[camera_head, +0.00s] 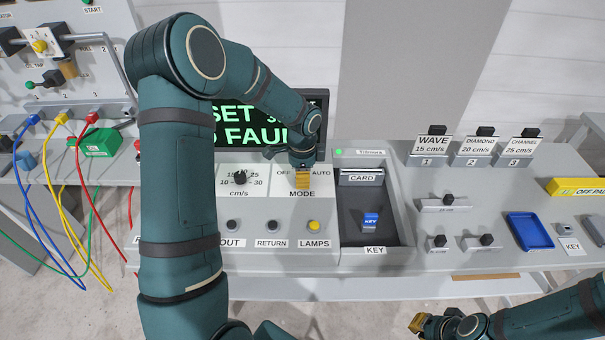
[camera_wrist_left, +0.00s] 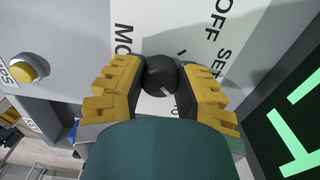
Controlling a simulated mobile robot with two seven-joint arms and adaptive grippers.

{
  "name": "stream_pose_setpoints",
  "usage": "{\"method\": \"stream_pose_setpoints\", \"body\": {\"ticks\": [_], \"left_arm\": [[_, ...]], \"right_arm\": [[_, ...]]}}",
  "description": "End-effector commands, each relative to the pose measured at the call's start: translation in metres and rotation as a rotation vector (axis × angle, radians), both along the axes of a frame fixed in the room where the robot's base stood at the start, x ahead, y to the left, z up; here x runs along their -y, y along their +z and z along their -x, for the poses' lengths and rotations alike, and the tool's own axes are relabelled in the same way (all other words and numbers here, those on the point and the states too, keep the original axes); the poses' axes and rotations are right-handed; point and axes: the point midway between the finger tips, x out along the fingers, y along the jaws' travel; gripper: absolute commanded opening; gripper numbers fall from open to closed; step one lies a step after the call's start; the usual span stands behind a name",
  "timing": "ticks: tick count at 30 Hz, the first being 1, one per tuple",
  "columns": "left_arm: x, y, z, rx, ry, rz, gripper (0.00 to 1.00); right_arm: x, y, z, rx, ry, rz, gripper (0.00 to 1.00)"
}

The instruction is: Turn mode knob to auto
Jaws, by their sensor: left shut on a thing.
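The black mode knob (camera_wrist_left: 160,72) sits between the yellow fingers of my left gripper (camera_wrist_left: 158,88), which are shut on it. A short white mark shows on the knob, but I cannot tell which position it points to. The white panel (camera_wrist_left: 182,30) around it reads OFF and SET, and other lettering is hidden by the gripper. In the head view my left gripper (camera_head: 302,178) is over the dial above the MODE label (camera_head: 300,195) and hides the knob. The AUTO label (camera_head: 322,173) shows right of it. My right gripper (camera_head: 433,325) is low at the right, away from the panel.
A screen (camera_head: 260,133) with green text stands behind the dial, partly covered by my left arm. A yellow LAMPS button (camera_head: 313,226) is below the dial. A recessed bay with a blue key block (camera_head: 371,221) lies to the right. A blue tray (camera_head: 530,231) is further right.

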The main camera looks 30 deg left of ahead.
Motion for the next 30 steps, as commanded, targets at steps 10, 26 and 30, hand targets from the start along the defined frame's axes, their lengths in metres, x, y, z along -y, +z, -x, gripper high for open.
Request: {"method": "stream_pose_setpoints", "body": {"ticks": [10,26,30], "left_arm": [[-0.001,-0.0023,0.0024,-0.009,-0.059,0.0,0.0],[-0.001,-0.0017,0.0016,-0.005,-0.059,0.0,0.65],[-0.0007,-0.001,0.0008,-0.003,-0.059,-0.001,0.65]], "right_arm": [[0.0001,0.0028,0.0003,-0.001,0.0,-0.001,0.0],[0.0002,0.0028,0.0002,0.0,0.0,-0.001,0.0],[0.0002,0.0029,0.0002,0.0,0.0,-0.001,0.0]]}}
